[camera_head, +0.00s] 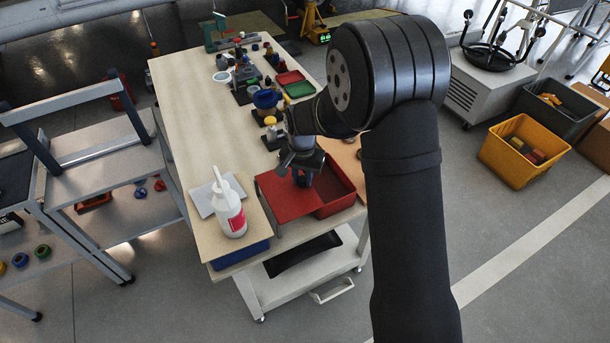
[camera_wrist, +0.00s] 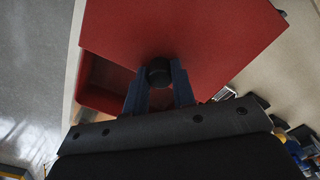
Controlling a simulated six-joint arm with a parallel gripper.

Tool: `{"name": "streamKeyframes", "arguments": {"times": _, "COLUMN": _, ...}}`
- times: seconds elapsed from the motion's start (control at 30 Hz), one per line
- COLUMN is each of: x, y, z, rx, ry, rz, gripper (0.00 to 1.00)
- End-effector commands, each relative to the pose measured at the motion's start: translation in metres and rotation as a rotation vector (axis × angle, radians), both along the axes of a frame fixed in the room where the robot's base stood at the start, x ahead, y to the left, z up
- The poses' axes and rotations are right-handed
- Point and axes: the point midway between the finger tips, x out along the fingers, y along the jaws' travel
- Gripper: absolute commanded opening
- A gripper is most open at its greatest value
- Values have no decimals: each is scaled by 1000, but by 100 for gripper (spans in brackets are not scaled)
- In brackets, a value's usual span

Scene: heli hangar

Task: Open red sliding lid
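The red box (camera_head: 336,194) stands at the near end of the workbench, and its inside shows on the right in the head view. The flat red sliding lid (camera_head: 278,203) covers the left part of the box, so it is partly open. In the wrist view the lid (camera_wrist: 195,35) fills the upper middle, and the open part of the box (camera_wrist: 103,88) shows at lower left. A round black knob (camera_wrist: 159,72) sits on the lid near its edge. My gripper (camera_wrist: 159,76) has its blue fingers on both sides of the knob and looks shut on it.
A white bottle (camera_head: 230,208) with a red label stands left of the lid on a board, beside a grey flat plate (camera_head: 215,194). Red (camera_head: 290,77) and green (camera_head: 299,89) trays and several small items lie farther back. The bench's left half (camera_head: 190,110) is bare.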

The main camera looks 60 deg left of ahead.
Motion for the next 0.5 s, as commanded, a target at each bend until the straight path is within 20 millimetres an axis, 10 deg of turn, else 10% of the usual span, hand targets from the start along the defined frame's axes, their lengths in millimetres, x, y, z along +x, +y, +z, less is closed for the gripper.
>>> {"name": "streamKeyframes", "arguments": {"times": 0.5, "x": 1, "y": 1, "z": 9, "rx": 2, "ry": -1, "rz": 0, "gripper": 45}}
